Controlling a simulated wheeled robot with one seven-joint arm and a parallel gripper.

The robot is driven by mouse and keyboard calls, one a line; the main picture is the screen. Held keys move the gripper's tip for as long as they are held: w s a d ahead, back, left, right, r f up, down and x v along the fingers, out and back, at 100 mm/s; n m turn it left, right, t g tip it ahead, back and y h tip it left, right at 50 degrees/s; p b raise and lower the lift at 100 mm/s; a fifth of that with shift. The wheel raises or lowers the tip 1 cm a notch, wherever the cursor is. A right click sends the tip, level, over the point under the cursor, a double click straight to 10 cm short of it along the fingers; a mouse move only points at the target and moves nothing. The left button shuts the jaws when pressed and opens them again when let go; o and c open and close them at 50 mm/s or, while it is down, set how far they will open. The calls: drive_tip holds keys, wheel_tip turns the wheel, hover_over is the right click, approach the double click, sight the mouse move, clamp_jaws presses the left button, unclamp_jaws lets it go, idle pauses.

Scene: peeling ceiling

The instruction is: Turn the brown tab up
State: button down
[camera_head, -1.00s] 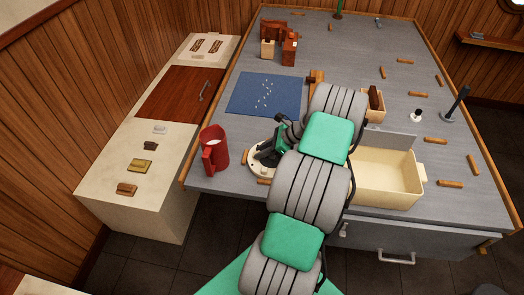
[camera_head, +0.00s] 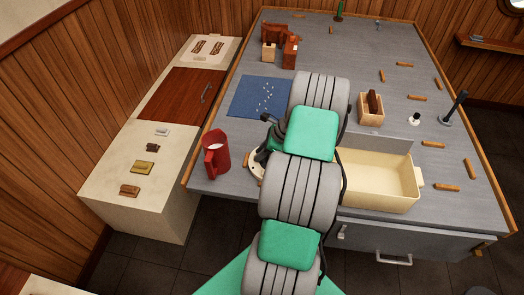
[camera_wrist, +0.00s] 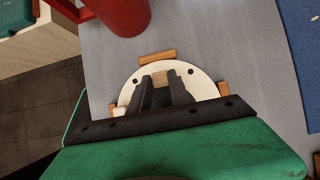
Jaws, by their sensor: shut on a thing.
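A round cream disc (camera_wrist: 203,82) with dark holes lies on the grey table, with brown blocks around its rim (camera_wrist: 157,56). A light brown tab (camera_wrist: 160,77) stands at the disc's middle, between the tips of my gripper (camera_wrist: 161,82). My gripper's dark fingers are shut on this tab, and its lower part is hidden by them. I cannot tell how far it is turned. In the head view my arm covers most of the disc (camera_head: 256,173), and the fingertips are hidden there.
A red mug (camera_head: 215,155) stands close left of the disc. A cream bin (camera_head: 375,190) is to the right of my arm. A blue mat (camera_head: 255,95) lies behind. Several small pieces, one brown (camera_head: 130,190), sit on the left counter. A wooden holder (camera_head: 371,112) stands right.

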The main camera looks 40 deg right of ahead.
drive_tip(key=shift+w+a+r+g+h+p, duration=0.3)
drive_tip(key=shift+g+h, duration=0.2)
drive_tip(key=shift+g, duration=0.2)
drive_tip(key=shift+w+a+f+g+h+b, duration=0.1)
drive_tip(key=shift+w+a+g+h+b, duration=0.1)
drive_tip(key=shift+g+h, duration=0.3)
drive_tip(key=shift+w+a+g+h+b, duration=0.15)
drive_tip(key=shift+g+h, duration=0.15)
drive_tip(key=shift+g, duration=0.3)
drive_tip(key=shift+w+a+g+h+b, duration=0.15)
drive_tip(key=shift+w+g+h+b, duration=0.1)
drive_tip(key=shift+g+h+b, duration=0.75)
drive_tip(key=shift+w+g, duration=0.1)
drive_tip(key=shift+g, duration=0.3)
drive_tip(key=shift+a, duration=0.1)
drive_tip(key=c, duration=1.2)
unclamp_jaws()
drive_tip(key=shift+r, duration=0.2)
